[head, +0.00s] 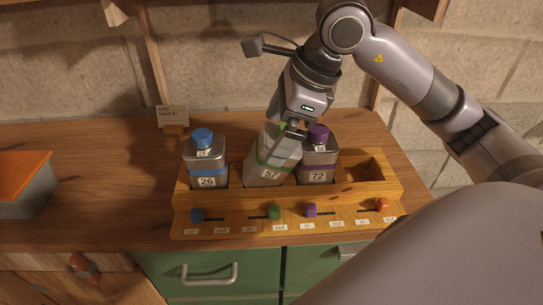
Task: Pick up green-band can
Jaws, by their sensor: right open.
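The green-band can (268,172), a grey metal can labelled 57, stands in the wooden rack (290,192) between two other cans. It looks slightly tilted to the right compared with its neighbours. My right gripper (291,130) is at the top of this can, pointing down, with its jaws open. The gripper hides most of the can's green cap, so I cannot tell whether the fingers touch it. My left gripper is not in view.
A blue-capped can (207,169) labelled 26 stands left, and a purple-capped can (318,165) labelled 72 stands close on the right. The rightmost compartment (367,172) is empty. Coloured knobs line the rack's front. An orange-topped box (22,178) sits far left.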

